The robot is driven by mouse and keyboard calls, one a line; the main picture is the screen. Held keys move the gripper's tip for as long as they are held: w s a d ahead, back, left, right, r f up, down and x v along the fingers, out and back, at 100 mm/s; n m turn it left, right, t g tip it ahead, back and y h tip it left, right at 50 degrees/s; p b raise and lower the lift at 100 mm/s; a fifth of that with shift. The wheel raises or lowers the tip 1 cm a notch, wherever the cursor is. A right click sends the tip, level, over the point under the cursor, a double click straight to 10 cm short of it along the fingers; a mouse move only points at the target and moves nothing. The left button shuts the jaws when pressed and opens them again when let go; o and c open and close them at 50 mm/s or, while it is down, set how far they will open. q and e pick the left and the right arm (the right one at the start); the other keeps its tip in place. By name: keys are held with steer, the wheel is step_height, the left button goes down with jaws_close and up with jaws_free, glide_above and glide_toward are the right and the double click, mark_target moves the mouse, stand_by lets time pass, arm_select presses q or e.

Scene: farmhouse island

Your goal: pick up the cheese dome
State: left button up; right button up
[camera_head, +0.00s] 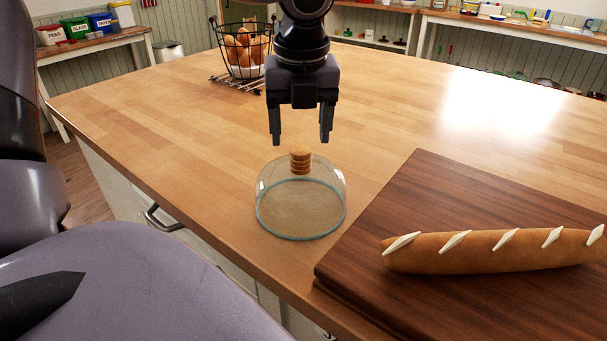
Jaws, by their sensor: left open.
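The cheese dome (300,162) is a clear glass cover with a greenish rim and a ribbed wooden knob on top. It stands upright on the wooden island top, near the front edge, and looks empty. My left gripper (300,138) points down with its two dark fingers spread. In the picture the fingertips lie just above the knob, one to each side, and nothing is between them. How far they are from the knob in depth is hard to tell. My right gripper is not in view.
A dark cutting board (420,225) with a scored baguette (490,249) lies right of the dome. A black wire basket (243,48) of brown, rounded items stands behind the gripper. The island top (165,125) is clear left of the dome.

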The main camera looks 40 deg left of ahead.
mark_target(301, 150)
arm_select(q)
steer(key=f, duration=0.3)
steer(key=f+p, duration=0.1)
steer(key=f, duration=0.1)
steer(key=shift+w+a, duration=0.3)
jaws_close()
